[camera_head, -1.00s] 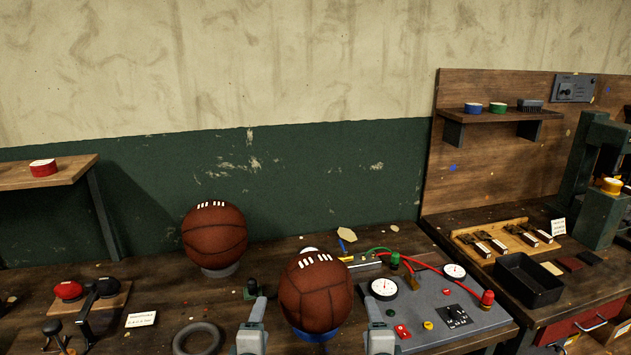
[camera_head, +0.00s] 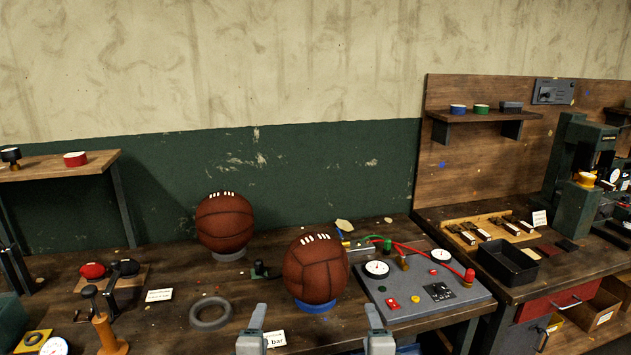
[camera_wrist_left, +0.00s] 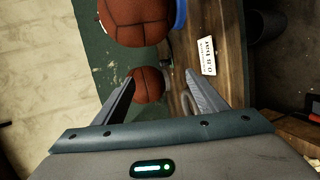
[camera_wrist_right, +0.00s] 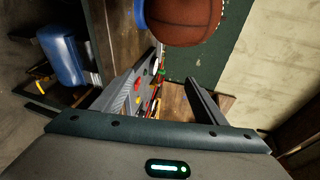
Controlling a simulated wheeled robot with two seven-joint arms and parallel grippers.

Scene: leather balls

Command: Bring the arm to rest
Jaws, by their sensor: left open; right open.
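My left gripper (camera_head: 254,322) is open and empty, low in the head view, in front of the workbench. My right gripper (camera_head: 375,322) is open and empty to the right of it. A brown leather ball (camera_head: 316,270) with white lacing sits on a blue ring (camera_head: 316,306) beyond the gap between the two grippers, clear of both. A second brown ball (camera_head: 224,222) sits on a grey ring (camera_head: 229,255) farther back and left. The left wrist view shows both balls, the farther one (camera_wrist_left: 148,84) seen between the open fingers. The right wrist view shows the nearer ball (camera_wrist_right: 182,18).
A grey gauge panel (camera_head: 418,287) stands right of the nearer ball. A dark loose ring (camera_head: 210,313) and a white card (camera_head: 276,339) lie on the bench. A black tray (camera_head: 507,262) is on the right bench. A blue padded stool (camera_wrist_right: 62,55) shows in the right wrist view.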

